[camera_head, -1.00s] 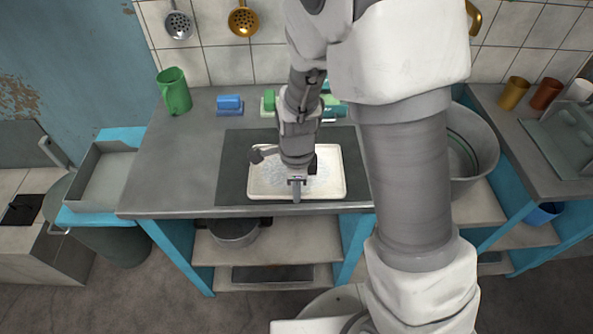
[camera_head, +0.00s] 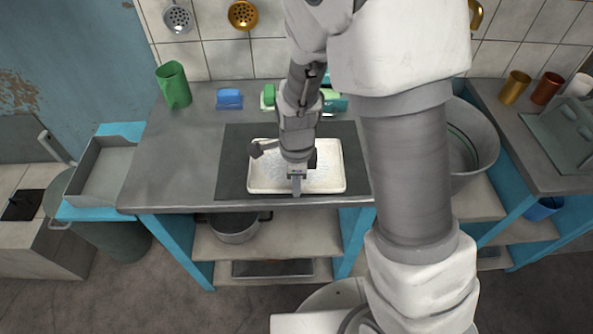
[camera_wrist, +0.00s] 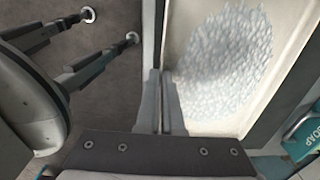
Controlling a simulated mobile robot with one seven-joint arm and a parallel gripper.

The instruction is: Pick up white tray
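The white tray (camera_head: 258,186) lies flat on a dark mat on the grey counter, with a pile of pale, whitish grains in it. In the wrist view, the tray (camera_wrist: 180,42) shows to the right with the grains at its middle. My gripper (camera_head: 297,190) points down at the middle of the tray's front rim. In the wrist view its two fingers (camera_wrist: 161,84) are close together with the thin rim between them, so it looks shut on the tray. My arm hides a part of the tray's back.
A metal pot (camera_head: 487,140) stands to the right. A pan (camera_head: 235,229) is on the shelf below. The counter left of the mat is clear.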

